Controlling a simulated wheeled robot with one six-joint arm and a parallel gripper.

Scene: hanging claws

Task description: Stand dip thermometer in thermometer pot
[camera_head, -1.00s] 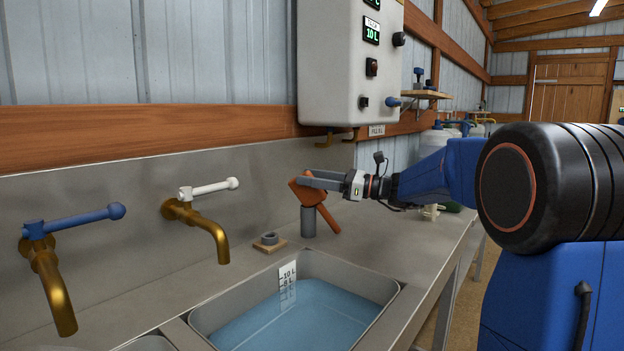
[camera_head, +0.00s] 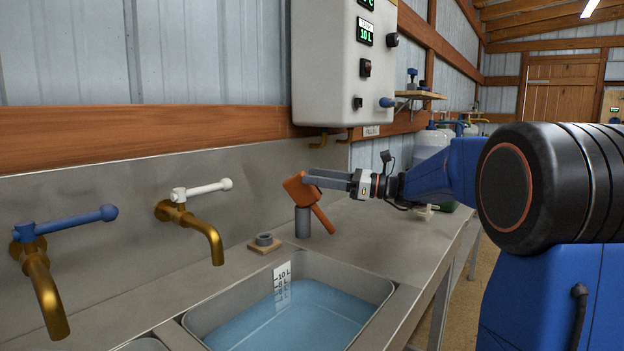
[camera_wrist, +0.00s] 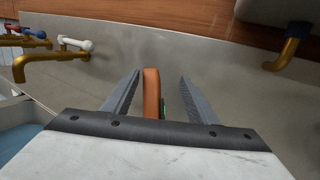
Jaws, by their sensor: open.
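An orange tool (camera_head: 300,190), which I take for the dip thermometer, is tilted above an upright grey cylinder (camera_head: 302,224) on the steel counter, with an orange arm slanting down to the right. I cannot tell if the cylinder is part of it or a separate pot. In the wrist view the orange tool (camera_wrist: 151,92) stands edge-on between my fingers, with a small green spot near its lower end. My gripper (camera_head: 308,181) is open around it, with gaps showing on both sides (camera_wrist: 160,76). A low grey ring on a wooden base (camera_head: 264,246), possibly the thermometer pot, is left of the cylinder.
A sink with water (camera_head: 290,318) lies in front. Two brass taps, one with a white lever (camera_head: 205,234) and one with a blue lever (camera_head: 45,292), are to the left. A grey control box (camera_head: 343,70) hangs above on the wall.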

